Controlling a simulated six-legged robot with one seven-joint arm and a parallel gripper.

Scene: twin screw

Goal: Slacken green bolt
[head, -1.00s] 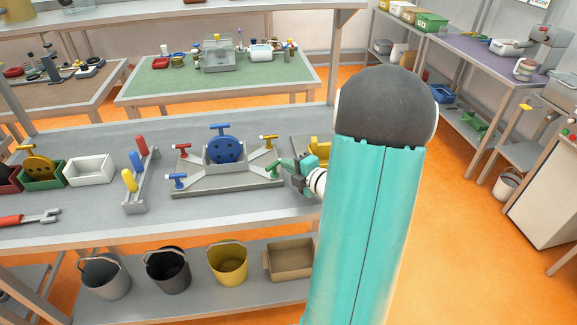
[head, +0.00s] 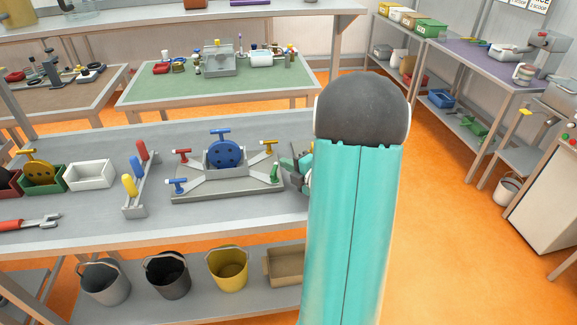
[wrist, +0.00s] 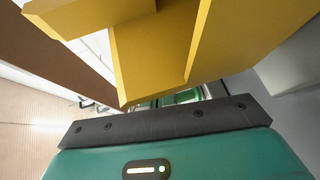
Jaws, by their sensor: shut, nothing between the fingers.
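The bolt fixture (head: 205,190) stands on the grey bench. A blue drilled disc (head: 224,153) is at its middle. The green bolt (head: 271,182) is small at the lower right corner of the fixture. My gripper (head: 290,171) is just right of that corner, apart from the bolt. It is shut and empty, and partly hidden by my teal arm. In the wrist view, large yellow blocks (wrist: 155,50) fill the top, close to the camera. I cannot tell what they belong to. The fingertips do not show clearly there.
A red bolt (head: 181,157), a blue bolt (head: 178,185) and a yellow bolt (head: 269,147) sit at the other corners. A rack with coloured handles (head: 136,185) and a white bin (head: 89,175) stand left.

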